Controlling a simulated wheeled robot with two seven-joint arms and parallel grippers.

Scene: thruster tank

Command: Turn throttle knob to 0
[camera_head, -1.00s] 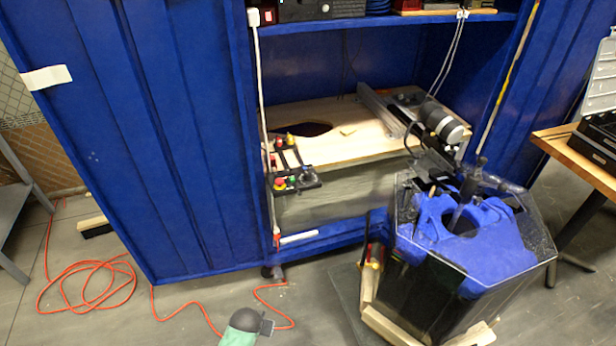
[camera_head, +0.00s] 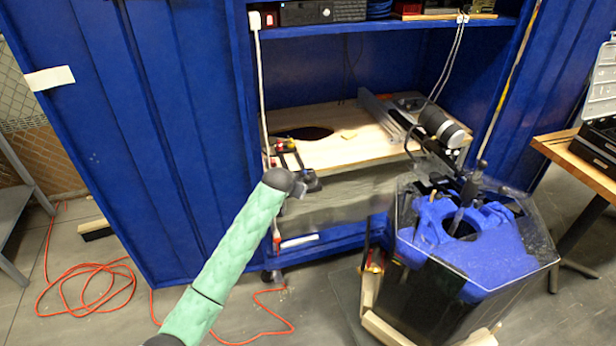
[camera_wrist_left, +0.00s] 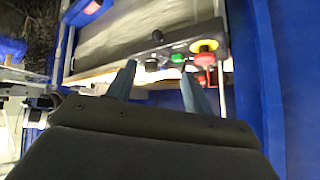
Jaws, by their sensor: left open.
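A dark control panel (camera_wrist_left: 165,48) shows near the top middle of the left wrist view. It carries two black knobs, one higher (camera_wrist_left: 157,35) and one lower (camera_wrist_left: 151,64), a green button (camera_wrist_left: 178,58) and a red emergency stop on yellow (camera_wrist_left: 204,46). I cannot tell which black knob is the throttle, nor read any setting. My left gripper (camera_wrist_left: 158,76) is open, its two fingers pointing toward the panel with nothing seen between them; contact is unclear. In the head view my green-sleeved left arm and dark wrist hide most of the lower panel. My right gripper is out of view.
The blue cabinet (camera_head: 160,130) surrounds the wooden shelf (camera_head: 350,145) and the water tank (camera_head: 345,205) below it. A clear-walled tank with a blue thruster frame (camera_head: 480,245) stands at the right. An orange cable (camera_head: 85,285) lies on the floor at the left.

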